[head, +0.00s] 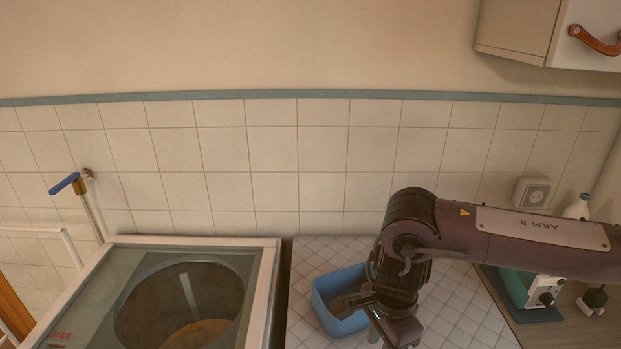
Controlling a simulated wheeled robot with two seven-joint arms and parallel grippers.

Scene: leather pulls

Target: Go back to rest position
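My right arm comes in from the right edge, and its wrist bends down over the tiled counter (455,325). My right gripper (362,320) is at the right side of a blue open bin (324,305) and partly covers it in the view. Dark finger parts show against the bin, but their tips are unclear. I cannot tell whether they touch the bin, or whether the gripper is open or shut. My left gripper is not in view.
A top-loading washer (262,300) with a glass lid stands at the left, beside a blue-handled tap (66,183). At the right are a teal-and-white appliance (541,291), a white bottle (577,208) and a wall socket (532,193). A cabinet (515,28) hangs upper right.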

